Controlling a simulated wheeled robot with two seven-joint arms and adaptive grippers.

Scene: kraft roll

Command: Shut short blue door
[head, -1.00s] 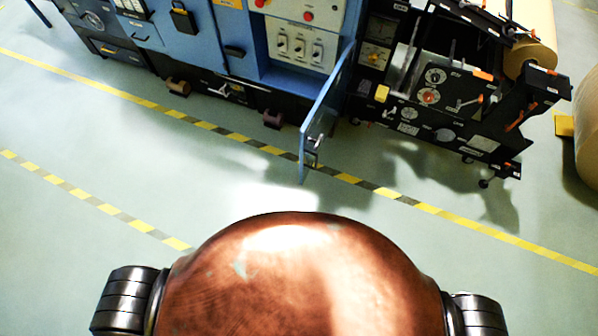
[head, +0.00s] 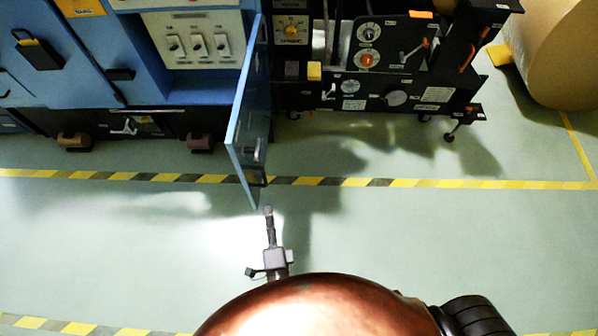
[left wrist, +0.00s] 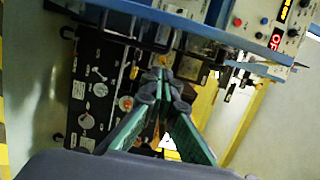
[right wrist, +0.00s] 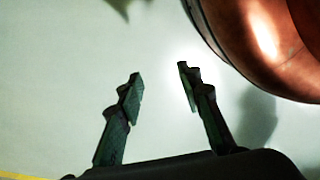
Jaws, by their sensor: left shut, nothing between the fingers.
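The short blue door (head: 248,110) stands open, swung out from the blue cabinet toward me. It shows nearly edge-on in the head view, with a dark handle (head: 257,152) on its right face. My left gripper (head: 268,210) is just in front of the door's lower near corner, pointing at the cabinet. Its fingers are together and empty; they also meet in the left wrist view (left wrist: 160,82). I cannot tell whether it touches the door. My right gripper (right wrist: 160,75) is open and empty over bare floor in the right wrist view.
The cabinet bay with white switch panel (head: 197,42) is left of the door. A black machine (head: 370,95) with knobs and levers stands close on its right. A big kraft roll (head: 560,55) is at far right. The floor around the striped tape (head: 330,182) is clear.

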